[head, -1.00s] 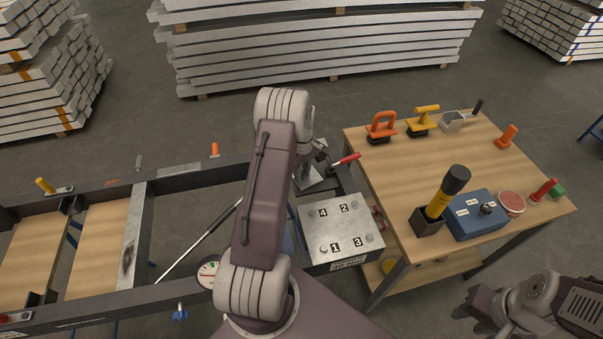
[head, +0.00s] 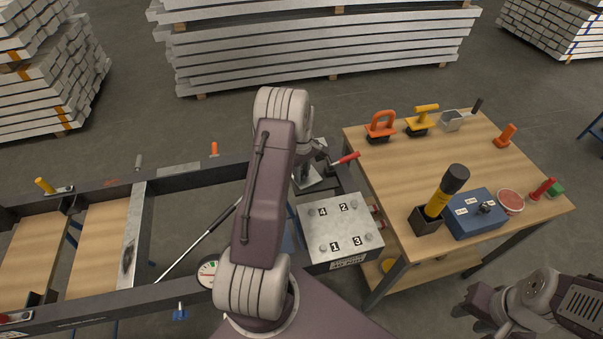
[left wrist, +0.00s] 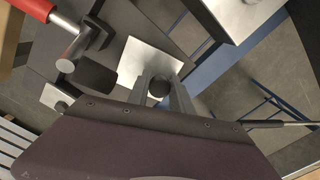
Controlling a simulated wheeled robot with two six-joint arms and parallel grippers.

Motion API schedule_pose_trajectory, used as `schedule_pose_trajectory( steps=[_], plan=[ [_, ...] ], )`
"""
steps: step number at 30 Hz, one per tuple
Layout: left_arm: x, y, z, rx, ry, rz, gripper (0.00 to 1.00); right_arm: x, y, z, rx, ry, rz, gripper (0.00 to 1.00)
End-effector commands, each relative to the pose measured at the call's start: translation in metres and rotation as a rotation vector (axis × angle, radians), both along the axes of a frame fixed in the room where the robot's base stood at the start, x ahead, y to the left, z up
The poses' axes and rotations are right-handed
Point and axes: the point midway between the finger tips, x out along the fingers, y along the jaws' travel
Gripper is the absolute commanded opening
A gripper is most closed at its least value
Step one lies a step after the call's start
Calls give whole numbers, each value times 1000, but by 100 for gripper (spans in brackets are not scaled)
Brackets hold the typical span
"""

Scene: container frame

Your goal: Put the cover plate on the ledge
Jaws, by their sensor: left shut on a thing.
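A bright grey metal plate (left wrist: 148,58), which looks like the cover plate, shows in the left wrist view just beyond my fingers. My left gripper (left wrist: 160,88) is shut on a dark round knob (left wrist: 158,89) that appears to belong to this plate. In the head view a grey plate (head: 312,182) shows beside my left arm, near the frame's far right corner; my arm hides part of it and my left fingertips. I cannot tell the ledge apart, nor whether the plate touches what is below. My right gripper (head: 468,303) is at the lower right, away from the plate.
A red-handled clamp (head: 346,159) stands close to the plate; it also shows in the left wrist view (left wrist: 62,52). A numbered metal box (head: 338,244) is in front. A wooden table (head: 400,178) with tools stands right. The dark frame (head: 105,187) runs left.

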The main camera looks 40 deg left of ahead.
Motion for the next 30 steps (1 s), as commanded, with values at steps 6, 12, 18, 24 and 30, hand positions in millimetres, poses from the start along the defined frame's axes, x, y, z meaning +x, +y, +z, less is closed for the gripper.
schedule_pose_trajectory(
  steps=[6,12,18,24,30],
  plan=[
    [0,0,-4,0,-1,0,0,0,0,-2,0,0,0,36],
    [0,0,-3,1,-1,0,0,0,0,-2,0,0,0,36],
    [0,0,-3,1,-1,0,52,0,0,-2,0,0,0,36],
    [0,0,-4,0,0,0,52,0,0,-2,0,0,0,36],
    [1,1,23,3,-6,0,52,0,0,-2,0,0,0,36]
  ],
)
